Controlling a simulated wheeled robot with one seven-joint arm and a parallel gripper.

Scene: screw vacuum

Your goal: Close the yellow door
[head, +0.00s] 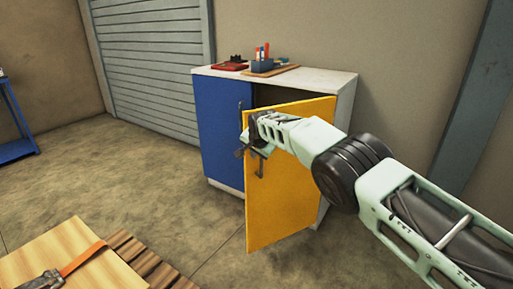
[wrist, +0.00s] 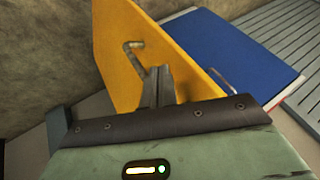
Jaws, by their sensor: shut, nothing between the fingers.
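The yellow door (head: 285,205) of the cabinet stands partly open, swung out toward me, with a dark gap above it into the cabinet. A dark handle (head: 260,166) is on its front face. My gripper (head: 243,152) is in front of the door near its upper free edge. In the wrist view, my gripper (wrist: 158,72) has its fingers together and empty, close to the yellow door (wrist: 125,50) and beside its handle (wrist: 134,56). I cannot tell whether the fingers touch the door.
The cabinet's blue door (head: 218,130) is shut on the left. A tool holder and a red item (head: 230,66) sit on the cabinet top (head: 320,80). A pallet with wooden boards (head: 50,255) lies at the lower left. The floor (head: 120,175) before the blue door is clear.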

